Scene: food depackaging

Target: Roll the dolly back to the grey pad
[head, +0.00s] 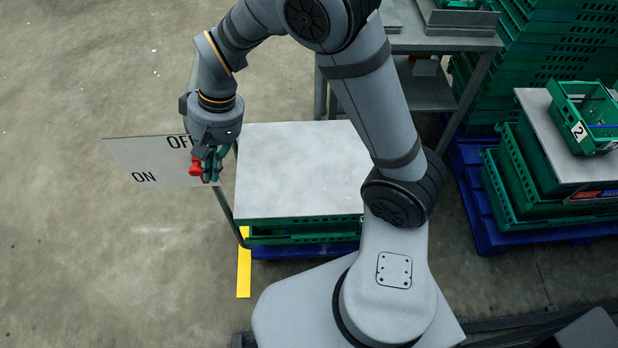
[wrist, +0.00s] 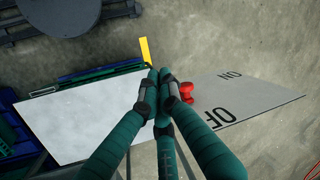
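A low stack of green crates (head: 310,222) with a grey board (head: 300,165) on top stands on a blue base (head: 305,249), which may be the dolly. The board also shows in the wrist view (wrist: 85,115). A thin post rises by its left side. My gripper (head: 210,168) is left of the board, beside a red knob (head: 196,167) on the ON/OFF panel (head: 145,163). In the wrist view my gripper's teal fingers (wrist: 160,80) come together at the tips, with the red knob (wrist: 187,92) just right of them. No held object shows. I cannot pick out a grey pad with certainty.
A yellow strip (head: 243,265) lies on the floor at the stack's front left. Green crates (head: 510,185) on a blue pallet (head: 472,195) and a grey table (head: 428,92) stand to the right and behind. The concrete floor (head: 90,260) on the left is clear.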

